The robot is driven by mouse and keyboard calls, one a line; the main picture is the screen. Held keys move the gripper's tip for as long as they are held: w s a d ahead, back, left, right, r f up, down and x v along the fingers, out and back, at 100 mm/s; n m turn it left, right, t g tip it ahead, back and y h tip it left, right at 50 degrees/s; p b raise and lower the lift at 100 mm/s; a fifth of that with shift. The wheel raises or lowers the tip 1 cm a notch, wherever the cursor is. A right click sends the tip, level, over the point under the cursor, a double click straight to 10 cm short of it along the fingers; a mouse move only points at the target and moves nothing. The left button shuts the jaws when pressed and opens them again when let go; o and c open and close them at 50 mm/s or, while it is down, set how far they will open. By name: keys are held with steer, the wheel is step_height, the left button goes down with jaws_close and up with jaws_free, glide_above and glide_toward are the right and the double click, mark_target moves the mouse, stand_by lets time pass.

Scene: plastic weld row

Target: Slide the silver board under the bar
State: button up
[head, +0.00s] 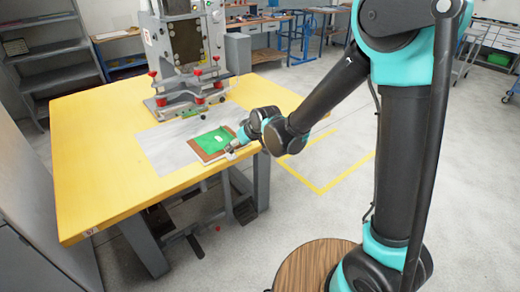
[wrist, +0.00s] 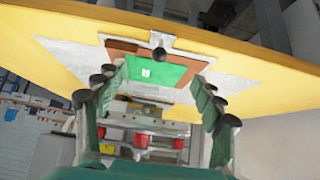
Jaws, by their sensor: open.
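The silver board shows as a pale rim and tab (head: 231,153) at the near edge of a brown board with a green sheet (head: 214,141), on the yellow table. In the wrist view its pale rim (wrist: 190,44) carries a dark knob (wrist: 158,54). My gripper (head: 236,146) is at the table's near right edge, close to the tab. In the wrist view my gripper (wrist: 158,78) is open, its fingers on either side of the knob and apart from it. The grey bar (head: 190,92) with red knobs is on the machine beyond the board.
The yellow table (head: 85,130) has a flat grey sheet (head: 160,148) under the board and reaching toward the machine (head: 185,40). The sheet between board and bar looks clear. The table's left side is bare. A grey cabinet (head: 40,185) stands at left.

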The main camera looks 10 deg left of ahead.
steer(key=shift+x, duration=5)
jaws_close()
steer(key=shift+w+a, duration=0.1)
steer(key=shift+w, duration=0.05)
steer(key=shift+w+a, duration=0.75)
steer(key=shift+w, duration=0.15)
